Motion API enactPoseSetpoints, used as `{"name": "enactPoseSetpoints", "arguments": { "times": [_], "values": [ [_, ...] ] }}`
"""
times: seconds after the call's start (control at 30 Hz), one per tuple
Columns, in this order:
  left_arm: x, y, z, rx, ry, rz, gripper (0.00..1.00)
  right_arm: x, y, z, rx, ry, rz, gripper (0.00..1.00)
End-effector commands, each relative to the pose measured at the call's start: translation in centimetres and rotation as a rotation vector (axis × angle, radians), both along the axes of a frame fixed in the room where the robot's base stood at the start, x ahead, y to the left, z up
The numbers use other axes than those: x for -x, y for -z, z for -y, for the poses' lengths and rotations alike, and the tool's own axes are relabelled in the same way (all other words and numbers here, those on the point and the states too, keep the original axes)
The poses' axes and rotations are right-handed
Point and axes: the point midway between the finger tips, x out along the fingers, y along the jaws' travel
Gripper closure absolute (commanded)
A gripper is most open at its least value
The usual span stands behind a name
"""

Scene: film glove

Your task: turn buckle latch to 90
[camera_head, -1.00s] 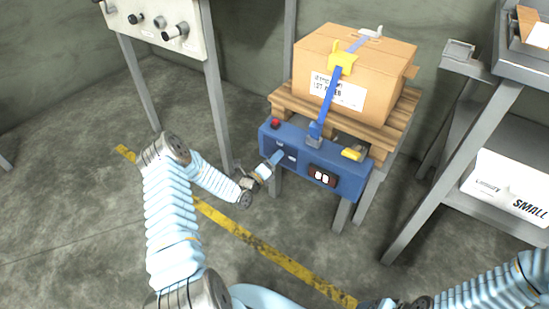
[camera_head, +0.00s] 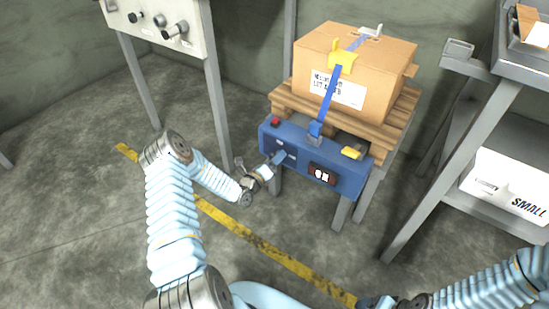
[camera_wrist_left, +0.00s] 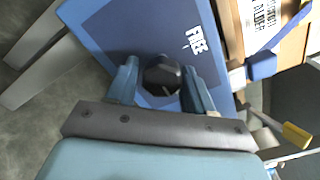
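The buckle latch (camera_wrist_left: 162,75) is a dark, faceted knob on the front of a blue panel, beside white lettering that seems to read FREE. My left gripper (camera_wrist_left: 161,92) has one finger on each side of the knob, close against it, and appears shut on it. In the head view my left gripper (camera_head: 281,157) reaches the left part of the blue panel (camera_head: 348,182) and hides the knob. My right gripper (camera_head: 377,303) shows only partly at the bottom edge; its fingers cannot be made out.
A cardboard box (camera_head: 380,75) sits on a wooden pallet (camera_head: 389,134) above the panel, with a blue strap (camera_head: 327,103) over it. The panel has a red button (camera_head: 276,122), a yellow part (camera_head: 351,152) and a small display (camera_head: 322,174). A metal shelf (camera_head: 505,205) stands right.

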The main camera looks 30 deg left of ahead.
Motion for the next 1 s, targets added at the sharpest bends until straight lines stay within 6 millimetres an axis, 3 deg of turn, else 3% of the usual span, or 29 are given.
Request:
{"name": "enactPoseSetpoints", "arguments": {
  "times": [0.07,0.47,1.0],
  "values": [
    [0.0,-0.1,-0.1,-0.001,-0.002,0.002,0.35,0.0,0.0,0.0,0.0,0.0,0.0,0.24],
    [0.8,-0.2,-0.4,-0.002,-0.006,0.004,0.35,0.0,-0.1,0.0,0.0,0.0,0.0,0.24],
    [12.2,-0.2,-1.3,-0.002,-0.005,0.003,0.35,0.0,-0.2,-0.1,-0.001,-0.001,0.0,0.24]
  ]
}}
